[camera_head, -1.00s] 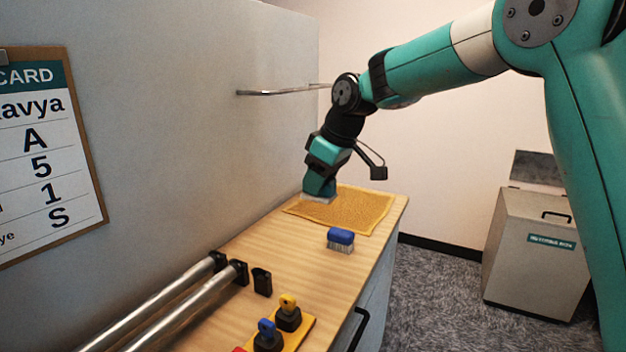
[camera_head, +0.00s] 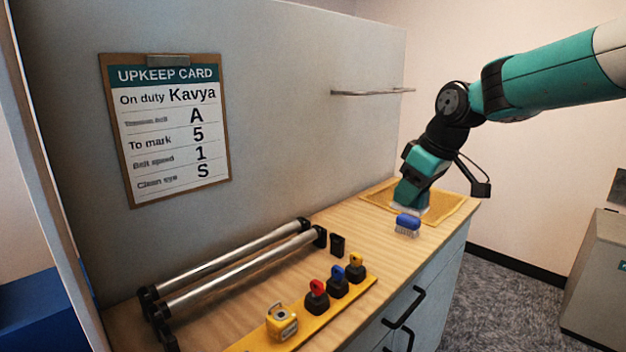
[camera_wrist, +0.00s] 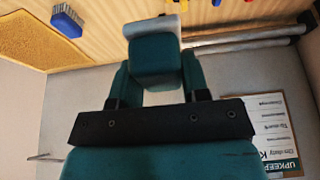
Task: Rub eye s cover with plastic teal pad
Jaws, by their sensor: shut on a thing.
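My gripper (camera_head: 411,193) is shut on a teal block-shaped pad (camera_wrist: 155,58) with a pale edge; the wrist view shows it between the two fingers. The upkeep card (camera_head: 176,130) on the grey panel reads "Clean eye S".
A blue brush (camera_head: 408,224) stands beside the yellow mat (camera_head: 450,207). Two metal rollers (camera_head: 240,262) lie along the panel. A metal bar (camera_head: 372,92) sticks out from the panel.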

